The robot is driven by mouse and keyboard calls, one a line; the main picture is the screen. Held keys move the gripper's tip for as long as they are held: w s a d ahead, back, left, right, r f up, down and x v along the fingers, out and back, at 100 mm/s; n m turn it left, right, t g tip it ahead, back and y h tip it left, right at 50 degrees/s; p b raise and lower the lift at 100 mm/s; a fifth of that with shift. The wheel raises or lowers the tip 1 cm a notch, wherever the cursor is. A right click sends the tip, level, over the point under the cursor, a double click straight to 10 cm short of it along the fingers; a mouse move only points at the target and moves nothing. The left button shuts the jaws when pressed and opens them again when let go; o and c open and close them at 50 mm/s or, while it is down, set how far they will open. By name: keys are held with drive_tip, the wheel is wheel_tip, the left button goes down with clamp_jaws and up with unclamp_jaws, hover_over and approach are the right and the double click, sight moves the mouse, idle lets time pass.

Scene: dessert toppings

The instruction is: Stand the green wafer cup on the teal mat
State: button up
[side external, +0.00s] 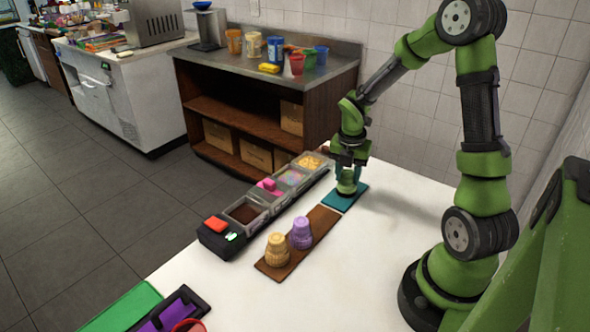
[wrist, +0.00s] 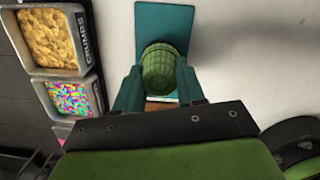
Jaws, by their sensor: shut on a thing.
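The green wafer cup (side external: 346,186) is between the fingers of my gripper (side external: 348,176), over the near part of the teal mat (side external: 337,204). In the wrist view the green wafer cup (wrist: 160,72) sits between the two teal fingertips of my gripper (wrist: 159,78), with the teal mat (wrist: 165,20) behind and below it. The gripper is shut on the cup. The cup looks upright and at or very close to the mat; I cannot tell whether its base touches.
A brown board (side external: 322,222) holds a tan wafer cup (side external: 277,250) and a purple wafer cup (side external: 301,233). A row of topping bins (side external: 244,211) runs along the left, close beside the mat. The white table (side external: 390,235) is clear to the right.

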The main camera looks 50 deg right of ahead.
sight(347, 175)
drive_tip(key=shift+f, duration=0.2)
drive_tip(key=o, duration=0.8)
drive_tip(key=shift+r, duration=0.15)
wheel_tip(347, 175, up, 11)
drive_tip(key=a, duration=0.1)
drive_tip(key=shift+s+a+r+m+t+y, duration=0.55)
drive_tip(key=shift+s+a+r+m+t, duration=0.8)
drive_tip(key=shift+a+m, duration=2.45)
drive_tip(key=shift+s+a+r+m+t+y, duration=0.75)
drive_tip(key=shift+s+a+r+m, duration=0.85)
drive_tip(key=shift+a+m, duration=2.15)
drive_tip(key=shift+s+a+r+m+t+y, duration=0.4)
drive_tip(key=shift+s+a+r+m+t, duration=1.65)
drive_tip(key=shift+m, duration=2.9)
drive_tip(key=shift+w+a+f+g, duration=0.45)
drive_tip(key=shift+w+a+g, duration=0.1)
drive_tip(key=shift+w+g, duration=0.2)
